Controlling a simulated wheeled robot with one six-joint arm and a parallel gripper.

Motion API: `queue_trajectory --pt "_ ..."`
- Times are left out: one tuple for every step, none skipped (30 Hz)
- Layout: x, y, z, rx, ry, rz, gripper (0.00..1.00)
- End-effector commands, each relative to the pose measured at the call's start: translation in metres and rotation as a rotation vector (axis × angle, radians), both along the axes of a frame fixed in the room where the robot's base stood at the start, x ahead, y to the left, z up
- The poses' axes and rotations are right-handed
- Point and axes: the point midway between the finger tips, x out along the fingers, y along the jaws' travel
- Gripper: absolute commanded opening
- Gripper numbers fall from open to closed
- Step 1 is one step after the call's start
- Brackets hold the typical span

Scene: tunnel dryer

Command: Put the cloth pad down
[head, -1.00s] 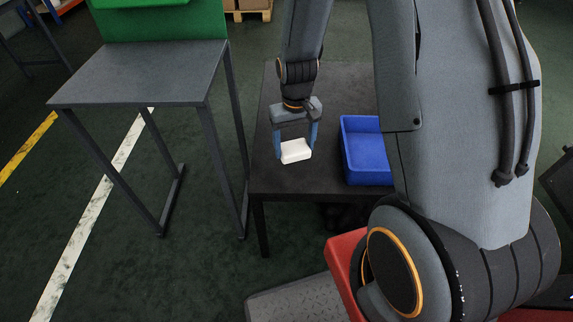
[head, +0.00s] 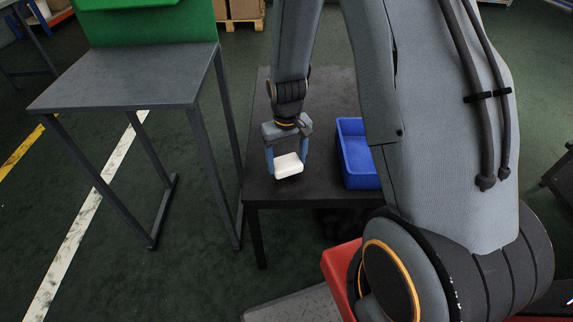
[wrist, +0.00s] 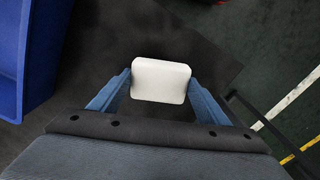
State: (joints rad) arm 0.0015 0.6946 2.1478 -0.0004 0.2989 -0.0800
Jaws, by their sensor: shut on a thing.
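The white cloth pad (head: 288,165) is between the two blue fingers of my gripper (head: 287,160), over the front part of the dark table (head: 268,190). In the wrist view the pad (wrist: 160,80) sits between the fingertips of my gripper (wrist: 160,88), which is shut on it. The head view does not clearly show whether the pad touches the table top or is held slightly above it.
A blue bin (head: 357,160) stands on the table to the right of my gripper, partly hidden by my arm. A grey side table (head: 130,75) with a green panel (head: 145,22) stands to the left. Bare table surface lies around the pad.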

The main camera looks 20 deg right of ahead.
Motion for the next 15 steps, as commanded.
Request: queue_trajectory --pt "-0.001 0.0 -0.009 0.0 0.003 0.0 0.44" --pt "-0.001 0.0 -0.013 0.0 0.003 0.0 0.44" --pt "0.0 0.0 -0.017 0.0 0.002 0.0 0.44" --pt "0.0 0.0 -0.019 0.0 0.001 0.0 0.44" --pt "0.0 0.0 -0.02 0.0 0.001 0.0 0.44" --pt "0.0 0.0 -0.02 0.0 0.0 0.0 0.44" --pt "0.0 0.0 -0.02 0.0 0.0 0.0 0.44" --pt "0.0 0.0 -0.02 0.0 0.0 0.0 0.44" --pt "0.0 0.0 -0.02 0.0 0.0 0.0 0.44" --pt "0.0 0.0 -0.02 0.0 0.0 0.0 0.44" --pt "0.0 0.0 -0.02 0.0 0.0 0.0 0.44" --pt "0.0 0.0 -0.02 0.0 0.0 0.0 0.44" --pt "0.0 0.0 -0.021 0.0 0.0 0.0 0.44" --pt "0.0 0.0 -0.022 0.0 0.001 0.0 0.44" --pt "0.0 0.0 -0.023 0.0 0.001 0.0 0.44"
